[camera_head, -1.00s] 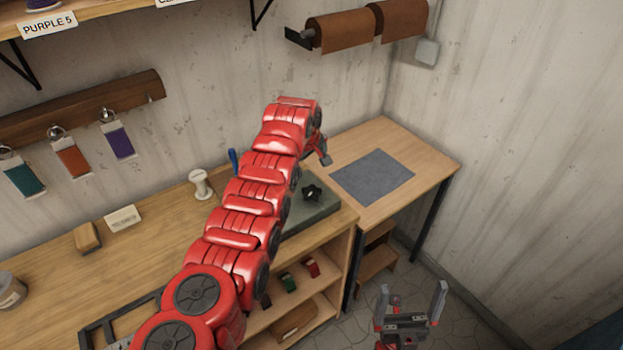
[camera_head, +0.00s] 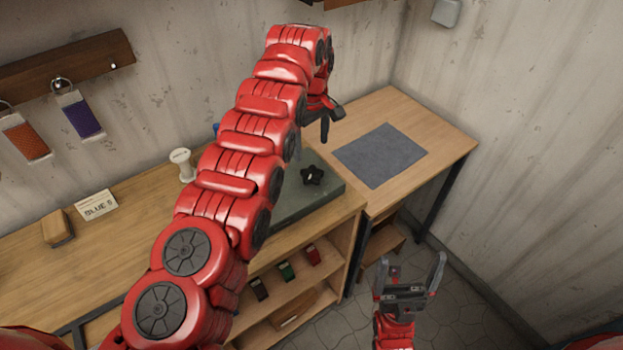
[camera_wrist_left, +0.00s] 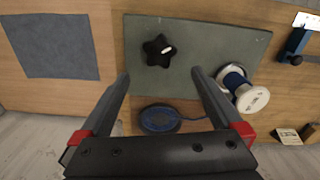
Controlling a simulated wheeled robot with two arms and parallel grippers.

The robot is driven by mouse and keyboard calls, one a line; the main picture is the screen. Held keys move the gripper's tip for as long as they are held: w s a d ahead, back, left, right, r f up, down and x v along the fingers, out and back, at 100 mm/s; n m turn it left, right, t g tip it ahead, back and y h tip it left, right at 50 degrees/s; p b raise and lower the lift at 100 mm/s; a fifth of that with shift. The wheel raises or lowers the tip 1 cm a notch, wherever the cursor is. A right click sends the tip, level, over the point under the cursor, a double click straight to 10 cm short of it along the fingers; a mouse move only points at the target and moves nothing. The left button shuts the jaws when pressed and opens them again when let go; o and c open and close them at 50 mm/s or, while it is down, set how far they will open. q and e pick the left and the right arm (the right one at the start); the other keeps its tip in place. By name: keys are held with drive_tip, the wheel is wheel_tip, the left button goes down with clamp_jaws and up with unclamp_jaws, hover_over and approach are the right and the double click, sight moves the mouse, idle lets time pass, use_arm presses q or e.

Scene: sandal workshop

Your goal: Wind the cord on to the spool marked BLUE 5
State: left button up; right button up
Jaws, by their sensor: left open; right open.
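A white spool (camera_head: 182,165) stands on the bench near the wall, and a card (camera_head: 97,205) reading BLUE 5 lies to its left. In the left wrist view, a white-flanged spool (camera_wrist_left: 256,99) shows blue between its flanges beside the green-grey plate (camera_wrist_left: 200,30). My left gripper (camera_head: 325,118) is open and empty above the plate, fingers (camera_wrist_left: 160,78) pointing toward the black knob (camera_wrist_left: 158,50). My right gripper (camera_head: 410,268) is open and empty over the floor.
A grey mat (camera_head: 380,155) lies on the side table. A wooden block (camera_head: 57,228) sits left of the card. A blue clamp-like tool (camera_wrist_left: 294,46) shows in the wrist view. The side table around the mat is clear.

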use_arm(q)
drive_tip(key=p, duration=0.2)
hover_over(311, 174)
wheel_tip(311, 174, down, 4)
drive_tip(key=shift+s+f, duration=0.1)
wheel_tip(311, 174, down, 4)
drive_tip(key=shift+f+p, duration=0.2)
drive_tip(key=shift+p, duration=0.45)
drive_tip(key=shift+f, duration=0.4)
